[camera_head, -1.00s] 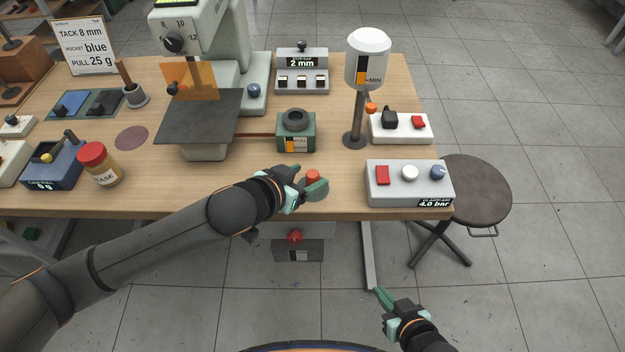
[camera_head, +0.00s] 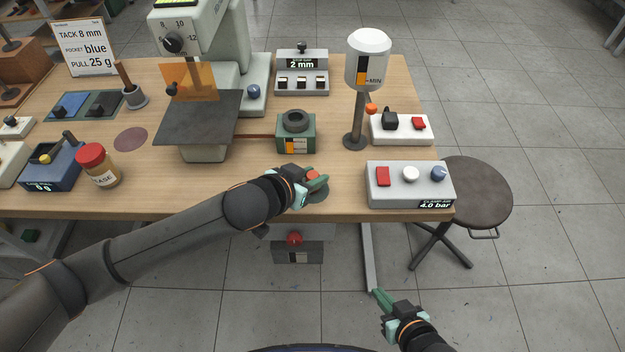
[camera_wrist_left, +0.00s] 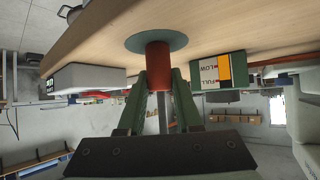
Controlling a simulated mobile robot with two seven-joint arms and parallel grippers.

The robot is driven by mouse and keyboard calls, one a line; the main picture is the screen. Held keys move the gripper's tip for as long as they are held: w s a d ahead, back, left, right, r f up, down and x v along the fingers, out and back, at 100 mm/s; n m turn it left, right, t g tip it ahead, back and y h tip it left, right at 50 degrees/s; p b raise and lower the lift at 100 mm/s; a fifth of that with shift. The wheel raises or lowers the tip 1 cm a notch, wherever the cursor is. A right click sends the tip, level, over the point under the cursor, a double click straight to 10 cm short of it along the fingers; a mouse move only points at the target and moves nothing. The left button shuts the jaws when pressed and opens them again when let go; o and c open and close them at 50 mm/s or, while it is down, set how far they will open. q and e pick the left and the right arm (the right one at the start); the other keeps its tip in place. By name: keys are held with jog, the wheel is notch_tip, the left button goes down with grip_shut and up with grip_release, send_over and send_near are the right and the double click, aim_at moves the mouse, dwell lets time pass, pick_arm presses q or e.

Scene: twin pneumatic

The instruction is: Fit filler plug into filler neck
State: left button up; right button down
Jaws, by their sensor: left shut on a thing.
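The filler plug (camera_head: 312,174) is an orange-red cylinder over a grey-green round pad (camera_head: 322,197) near the front table edge. In the left wrist view the plug (camera_wrist_left: 158,58) sits between my fingers, its wide end at the pad (camera_wrist_left: 157,40) and a thin grey rod running back between them. My left gripper (camera_head: 318,182) is shut on the plug. The filler neck (camera_head: 296,118) is a dark ring on a green box with a gauge plate, behind the plug. My right gripper (camera_head: 384,300) hangs low in front of the table; its finger gap is unclear.
A grey valve box (camera_head: 408,185) stands to the right of the plug. A white-topped post (camera_head: 354,125) stands to the right of the green box. A dark plate stand (camera_head: 198,120) and a red-lidded jar (camera_head: 98,165) are to the left. Bare wood lies between plug and neck.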

pick_arm(q)
grip_shut()
